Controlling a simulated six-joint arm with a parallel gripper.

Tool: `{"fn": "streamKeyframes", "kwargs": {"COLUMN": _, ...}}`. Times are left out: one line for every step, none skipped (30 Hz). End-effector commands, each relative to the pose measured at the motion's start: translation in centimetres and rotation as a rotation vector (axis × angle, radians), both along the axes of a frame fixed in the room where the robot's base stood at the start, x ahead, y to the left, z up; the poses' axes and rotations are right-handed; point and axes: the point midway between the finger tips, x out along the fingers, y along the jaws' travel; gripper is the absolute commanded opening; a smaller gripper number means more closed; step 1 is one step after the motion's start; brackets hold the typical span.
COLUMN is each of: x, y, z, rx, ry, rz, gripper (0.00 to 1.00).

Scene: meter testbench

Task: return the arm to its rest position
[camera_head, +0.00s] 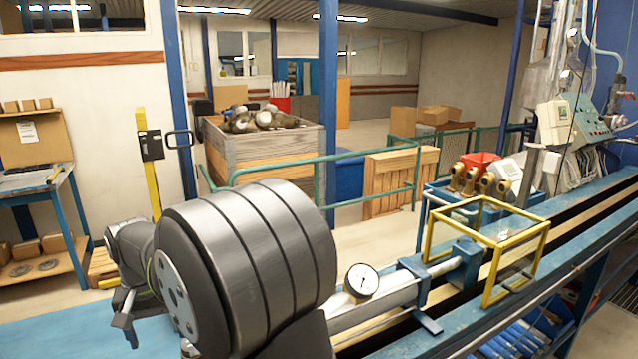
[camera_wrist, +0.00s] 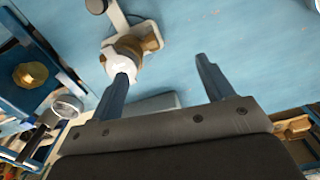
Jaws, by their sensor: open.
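My gripper (camera_wrist: 162,68) is open in the wrist view, with two blue-grey fingers spread apart and bare blue surface between them. A brass and white fitting (camera_wrist: 128,46), which looks like a meter, lies by the left fingertip. The finger overlaps it in the picture, and I cannot tell whether they touch. In the head view my gripper (camera_head: 126,322) shows small at the lower left, pointing down over the blue tabletop (camera_head: 60,340). My large dark grey arm link fills the lower middle and hides part of the bench.
A pressure gauge (camera_head: 361,281), a clamped pipe and a yellow frame (camera_head: 484,288) line the bench at right. A blue crate with brass meters (camera_head: 470,180) stands behind. In the wrist view, a brass part (camera_wrist: 30,75) is at left. Blue tabletop is clear at upper right.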

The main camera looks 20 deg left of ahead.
Motion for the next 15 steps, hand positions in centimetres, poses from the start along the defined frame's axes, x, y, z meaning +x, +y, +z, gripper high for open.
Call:
{"fn": "streamKeyframes", "kwargs": {"x": 1.1, "y": -0.4, "z": 0.2, "rx": 0.0, "ry": 0.0, "rz": -0.013, "gripper": 0.74}}
{"fn": "streamKeyframes", "kwargs": {"x": 1.6, "y": -0.7, "z": 0.3, "rx": 0.0, "ry": 0.0, "rz": -0.019, "gripper": 0.74}}
{"fn": "streamKeyframes", "kwargs": {"x": 2.3, "y": -1.0, "z": 0.4, "rx": 0.0, "ry": 0.0, "rz": -0.025, "gripper": 0.74}}
{"fn": "streamKeyframes", "kwargs": {"x": 2.9, "y": -1.2, "z": 0.5, "rx": 0.0, "ry": 0.0, "rz": -0.031, "gripper": 0.74}}
{"fn": "streamKeyframes", "kwargs": {"x": 3.4, "y": -1.5, "z": 0.6, "rx": 0.0, "ry": 0.0, "rz": -0.037, "gripper": 0.74}}
{"fn": "streamKeyframes", "kwargs": {"x": 4.1, "y": -1.8, "z": 0.8, "rx": 0.0, "ry": 0.0, "rz": -0.044, "gripper": 0.74}}
{"fn": "streamKeyframes", "kwargs": {"x": 4.7, "y": -2.1, "z": 0.9, "rx": 0.0, "ry": 0.0, "rz": -0.049, "gripper": 0.74}}
{"fn": "streamKeyframes", "kwargs": {"x": 5.2, "y": -2.3, "z": 1.0, "rx": 0.0, "ry": 0.0, "rz": -0.053, "gripper": 0.74}}
{"fn": "streamKeyframes", "kwargs": {"x": 5.9, "y": -2.7, "z": 1.1, "rx": 0.0, "ry": 0.0, "rz": -0.062, "gripper": 0.74}}
{"fn": "streamKeyframes", "kwargs": {"x": 6.4, "y": -3.0, "z": 1.2, "rx": 0.0, "ry": 0.0, "rz": -0.067, "gripper": 0.74}}
{"fn": "streamKeyframes", "kwargs": {"x": 6.9, "y": -3.2, "z": 1.3, "rx": 0.0, "ry": 0.0, "rz": -0.072, "gripper": 0.74}}
{"fn": "streamKeyframes", "kwargs": {"x": 7.6, "y": -3.6, "z": 1.5, "rx": 0.0, "ry": 0.0, "rz": -0.079, "gripper": 0.74}}
{"fn": "streamKeyframes", "kwargs": {"x": 8.1, "y": -3.9, "z": 1.6, "rx": 0.0, "ry": 0.0, "rz": -0.084, "gripper": 0.74}}
{"fn": "streamKeyframes", "kwargs": {"x": 8.6, "y": -4.2, "z": 1.7, "rx": 0.0, "ry": 0.0, "rz": -0.09, "gripper": 0.74}}
{"fn": "streamKeyframes", "kwargs": {"x": 9.3, "y": -4.7, "z": 1.9, "rx": 0.0, "ry": 0.001, "rz": -0.097, "gripper": 0.74}}
